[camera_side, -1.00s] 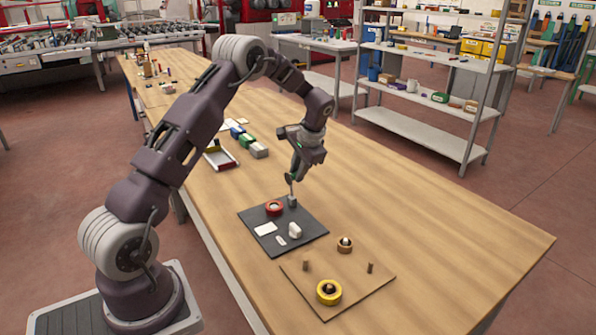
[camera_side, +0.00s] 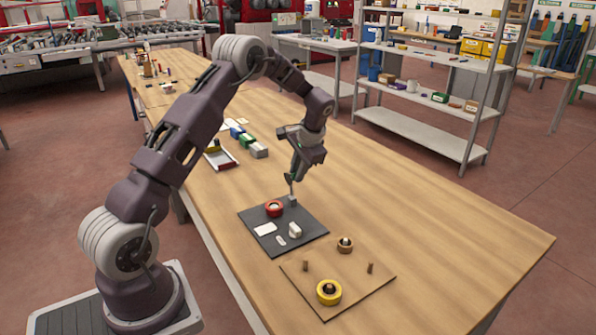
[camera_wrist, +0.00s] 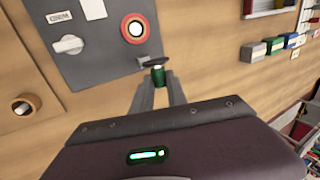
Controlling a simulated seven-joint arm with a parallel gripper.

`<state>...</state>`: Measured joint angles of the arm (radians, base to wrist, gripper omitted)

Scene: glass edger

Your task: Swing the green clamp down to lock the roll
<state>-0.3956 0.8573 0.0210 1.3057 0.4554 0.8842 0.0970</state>
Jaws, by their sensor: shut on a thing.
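The dark panel (camera_side: 305,228) lies flat on the wooden table. A red roll with a pale centre (camera_side: 274,208) sits on it near the far left edge and also shows in the wrist view (camera_wrist: 135,28). The green clamp (camera_wrist: 158,75) shows in the wrist view as a green piece with a dark top.
The panel also holds a white knob (camera_side: 295,230) and a white label (camera_side: 265,229). A brown board (camera_side: 345,285) with pegs, a yellow roll (camera_side: 329,292) and a brown roll (camera_side: 345,245) lies in front. Several small boxes (camera_side: 245,141) and a red-edged tray (camera_side: 221,160) stand behind.

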